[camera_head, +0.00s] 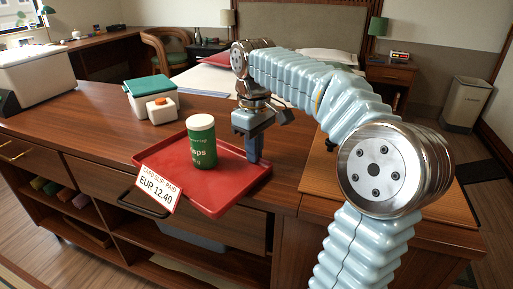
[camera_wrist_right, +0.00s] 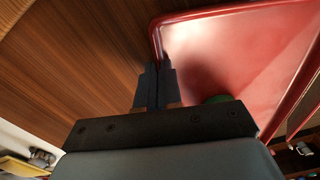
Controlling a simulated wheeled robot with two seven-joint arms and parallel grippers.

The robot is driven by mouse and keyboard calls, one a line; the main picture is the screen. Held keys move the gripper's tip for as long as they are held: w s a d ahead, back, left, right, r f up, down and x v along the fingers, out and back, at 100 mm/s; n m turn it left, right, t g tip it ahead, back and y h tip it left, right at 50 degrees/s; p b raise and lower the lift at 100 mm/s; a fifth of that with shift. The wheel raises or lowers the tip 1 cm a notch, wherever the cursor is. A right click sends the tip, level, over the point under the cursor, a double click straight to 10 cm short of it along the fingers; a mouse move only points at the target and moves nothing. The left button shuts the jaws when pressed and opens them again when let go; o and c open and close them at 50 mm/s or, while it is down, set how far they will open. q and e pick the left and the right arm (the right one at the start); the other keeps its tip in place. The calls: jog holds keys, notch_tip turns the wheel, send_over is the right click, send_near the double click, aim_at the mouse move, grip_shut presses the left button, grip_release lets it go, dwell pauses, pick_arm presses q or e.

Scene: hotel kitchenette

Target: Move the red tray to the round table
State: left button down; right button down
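The red tray (camera_head: 225,205) lies on the wooden counter, its front part jutting past the counter's front edge. A green can with a white lid (camera_head: 202,142) stands upright on it. My right gripper (camera_head: 254,158) reaches down at the tray's right back side. In the right wrist view its two fingers (camera_wrist_right: 157,86) are close together with the rim of the red tray (camera_wrist_right: 235,50) between them. Most of the can is hidden there; a bit of green shows behind the gripper body. I cannot make out a round table. My left gripper is not in view.
A card reading EUR 12.40 (camera_head: 159,188) stands at the tray's front left. A white box with a green lid (camera_head: 150,92) and a small white container with an orange cap (camera_head: 162,110) stand behind the tray. A white appliance (camera_head: 35,75) is at left.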

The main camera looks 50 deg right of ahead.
jog(key=c, duration=1.2)
grip_release()
notch_tip(320, 180, up, 14)
jog(key=shift+f+p, duration=0.1)
jog(key=shift+p, duration=1.05)
